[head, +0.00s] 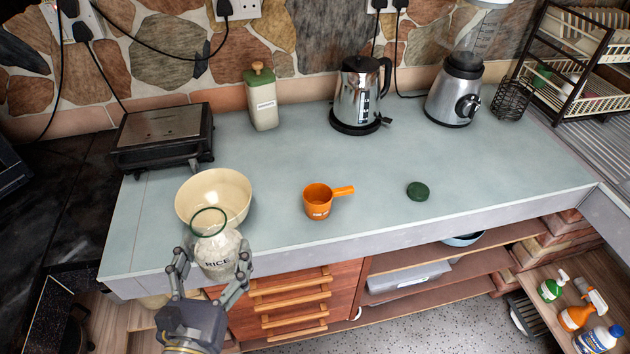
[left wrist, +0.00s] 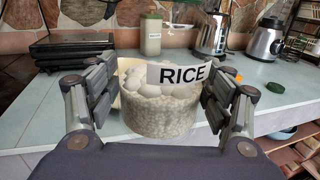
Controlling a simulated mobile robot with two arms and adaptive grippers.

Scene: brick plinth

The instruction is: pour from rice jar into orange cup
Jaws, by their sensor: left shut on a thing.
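The clear rice jar (head: 217,252) has a green rim, no lid on it and a RICE label. The jar fills the middle of the left wrist view (left wrist: 160,112), between the fingers. The orange cup (head: 318,203) stands upright on the counter to the right of the jar, its handle pointing right. Only a bit of the cup shows in the left wrist view, behind the right finger. My right gripper is out of view.
The cream bowl (head: 213,193) stands just behind the jar. A dark green lid (head: 418,191) lies right of the cup. The counter around the cup is clear.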

